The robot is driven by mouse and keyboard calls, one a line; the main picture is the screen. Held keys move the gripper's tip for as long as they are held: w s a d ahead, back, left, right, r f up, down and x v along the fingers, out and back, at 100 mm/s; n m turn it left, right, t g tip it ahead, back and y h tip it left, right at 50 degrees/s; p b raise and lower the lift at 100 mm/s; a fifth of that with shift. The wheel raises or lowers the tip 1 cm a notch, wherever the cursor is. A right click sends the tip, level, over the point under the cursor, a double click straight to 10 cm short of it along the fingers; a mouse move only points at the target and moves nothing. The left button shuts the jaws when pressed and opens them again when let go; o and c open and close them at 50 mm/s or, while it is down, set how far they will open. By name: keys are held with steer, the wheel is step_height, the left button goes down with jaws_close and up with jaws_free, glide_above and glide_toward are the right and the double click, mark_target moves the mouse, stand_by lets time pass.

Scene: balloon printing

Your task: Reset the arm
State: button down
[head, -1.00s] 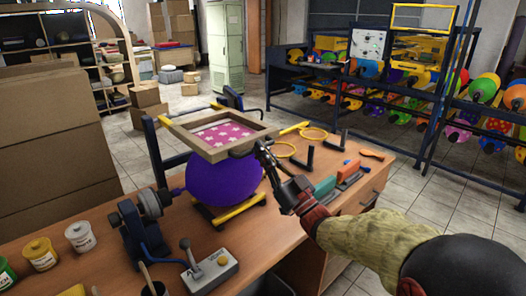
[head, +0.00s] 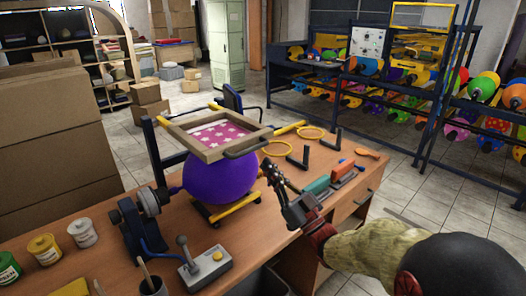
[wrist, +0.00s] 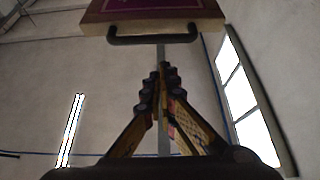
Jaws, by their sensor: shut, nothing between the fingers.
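My gripper (head: 270,170) is shut and empty, raised above the workbench just right of the printing frame. The wooden printing frame (head: 186,127) with a pink star-patterned screen (head: 222,133) lies over a purple balloon (head: 218,178). The fingers are apart from the frame's dark handle (head: 256,146). In the wrist view my gripper's fingers (wrist: 162,70) come together at their tips, and the frame's edge and handle (wrist: 150,39) show beyond them.
The workbench (head: 110,225) holds a control box with a lever (head: 207,268), paint jars (head: 45,250), yellow rings (head: 276,148) and a teal-and-orange tool (head: 318,185). A rack of coloured balloons (head: 370,90) stands at the back right. Cardboard (head: 60,150) stands at left.

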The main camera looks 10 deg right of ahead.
steer(key=w+d+f+m+g+h, duration=0.25)
steer(key=f+h, duration=0.25)
steer(key=f, duration=0.4)
steer(key=w+d+f+m+g+h, duration=0.1)
steer(key=w+d+f+h, duration=0.1)
steer(key=d+f+h, duration=0.45)
steer(key=s+d+f+m+g+h, duration=0.2)
steer(key=s+d+f+g+h, duration=0.15)
steer(key=s+f+g, duration=0.35)
steer(key=s+r+m+g+p, duration=0.1)
steer(key=s+r+g, duration=0.15)
steer(key=s, duration=0.95)
steer(key=s+r+m+g+p, duration=0.1)
steer(key=s+r+g, duration=0.15)
steer(key=s, duration=0.95)
steer(key=s+a+r+p, duration=0.1)
steer(key=s+a+r, duration=0.1)
steer(key=r, duration=0.3)
steer(key=s+a+r+t+y+p, duration=0.1)
steer(key=s+a+r, duration=0.1)
steer(key=s+r, duration=0.1)
steer(key=shift+s+a+r, duration=0.25)
steer(key=shift+s+r, duration=0.1)
steer(key=shift+r, duration=0.5)
